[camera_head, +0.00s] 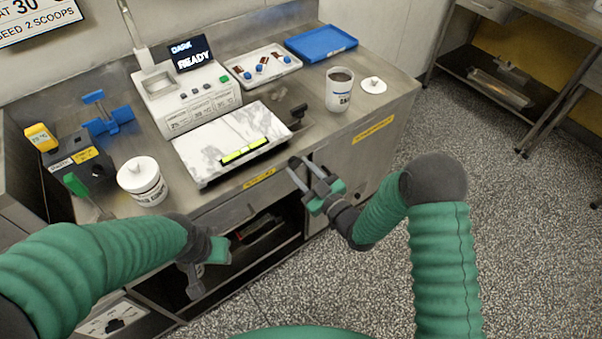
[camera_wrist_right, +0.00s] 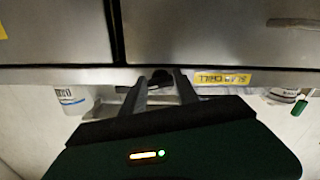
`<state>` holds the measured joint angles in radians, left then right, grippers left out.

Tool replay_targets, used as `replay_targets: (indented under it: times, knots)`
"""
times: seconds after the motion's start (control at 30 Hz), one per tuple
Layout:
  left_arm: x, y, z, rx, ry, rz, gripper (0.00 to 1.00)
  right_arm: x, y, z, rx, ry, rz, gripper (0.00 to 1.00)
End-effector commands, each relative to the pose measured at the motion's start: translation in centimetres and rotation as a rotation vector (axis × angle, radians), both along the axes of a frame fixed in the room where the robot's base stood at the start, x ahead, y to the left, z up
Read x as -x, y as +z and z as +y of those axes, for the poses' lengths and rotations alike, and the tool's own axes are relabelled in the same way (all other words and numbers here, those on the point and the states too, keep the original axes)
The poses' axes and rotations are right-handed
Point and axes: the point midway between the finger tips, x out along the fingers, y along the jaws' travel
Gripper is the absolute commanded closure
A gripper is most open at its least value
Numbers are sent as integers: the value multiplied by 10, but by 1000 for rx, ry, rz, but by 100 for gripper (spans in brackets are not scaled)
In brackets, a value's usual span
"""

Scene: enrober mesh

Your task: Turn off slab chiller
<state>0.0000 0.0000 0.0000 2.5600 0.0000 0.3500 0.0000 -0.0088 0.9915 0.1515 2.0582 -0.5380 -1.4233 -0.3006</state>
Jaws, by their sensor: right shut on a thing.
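The marble slab (camera_head: 205,150) with a yellow-green strip (camera_head: 245,150) lies on the steel counter. A yellow label on the counter's front edge (camera_head: 260,178) reads as slab chiller in the right wrist view (camera_wrist_right: 222,78). A dark knob (camera_wrist_right: 161,76) sits on that edge beside the label; in the head view my gripper hides it. My right gripper (camera_head: 299,163) is at the front edge, its two fingers on either side of the knob and shut on it. My left gripper (camera_head: 194,282) hangs low before the open cabinet shelf; its jaws are unclear.
A white machine (camera_head: 185,100) with a display reading READY stands behind the slab. A white canister (camera_head: 340,90), a lid (camera_head: 373,85), a tray of small pieces (camera_head: 262,66) and a blue tray (camera_head: 320,43) are to the right. A lidded jar (camera_head: 142,182) stands left.

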Motion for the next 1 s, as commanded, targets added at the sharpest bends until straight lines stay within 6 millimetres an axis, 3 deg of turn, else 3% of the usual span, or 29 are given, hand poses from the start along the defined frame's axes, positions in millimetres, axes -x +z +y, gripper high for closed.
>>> replay_targets:
  times: [0.4,1.0]
  knots:
    - [0,-20,0,0,0,0,59,-2,-1,-1,200,-3,-143,100]
    - [0,-22,0,0,0,0,59,-1,0,-2,244,-2,-174,100]
